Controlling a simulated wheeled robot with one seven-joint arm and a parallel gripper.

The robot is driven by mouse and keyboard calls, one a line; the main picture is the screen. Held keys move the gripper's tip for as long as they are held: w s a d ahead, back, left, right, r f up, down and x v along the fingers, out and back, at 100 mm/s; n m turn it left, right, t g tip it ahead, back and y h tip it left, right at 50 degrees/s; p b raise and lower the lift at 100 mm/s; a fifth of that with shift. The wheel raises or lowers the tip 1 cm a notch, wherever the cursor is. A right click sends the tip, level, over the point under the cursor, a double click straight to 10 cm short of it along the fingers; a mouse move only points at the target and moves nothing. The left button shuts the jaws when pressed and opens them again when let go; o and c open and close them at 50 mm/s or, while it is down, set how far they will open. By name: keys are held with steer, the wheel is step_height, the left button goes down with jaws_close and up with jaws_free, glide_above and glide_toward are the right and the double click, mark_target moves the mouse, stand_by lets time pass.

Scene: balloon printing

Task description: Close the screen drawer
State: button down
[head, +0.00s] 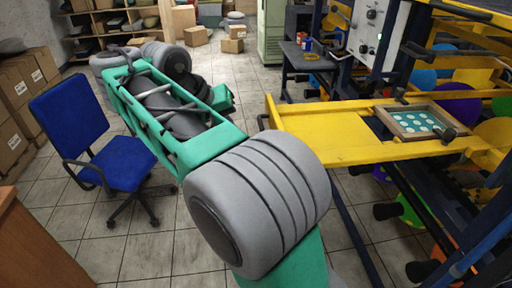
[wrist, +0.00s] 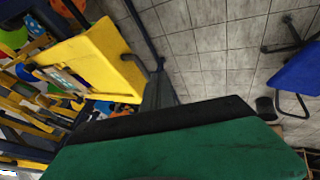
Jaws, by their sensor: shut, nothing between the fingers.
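The screen drawer is a flat yellow tray (head: 320,122) pulled out to the left from the printing machine in the head view. A wood-framed screen with pale round spots (head: 418,122) lies in its right part. A dark knob-like handle (head: 263,122) shows at the drawer's left end. In the wrist view the drawer (wrist: 92,68) is at upper left, its end close to my gripper (wrist: 158,70). My gripper is shut and empty, a narrow grey shape beside that end. Whether it touches the drawer or handle I cannot tell.
A blue office chair (head: 85,130) stands at the left, with cardboard boxes (head: 22,85) behind it. A control panel (head: 372,30) and dark workbench (head: 305,58) stand behind the drawer. Coloured balloons (head: 458,103) are at the right. Tiled floor is open below the drawer's end.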

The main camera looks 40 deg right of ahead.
steer(key=s+d+f+b, duration=0.2)
steer(key=d+f, duration=0.4)
steer(key=d, duration=0.1)
steer(key=shift+f, duration=0.1)
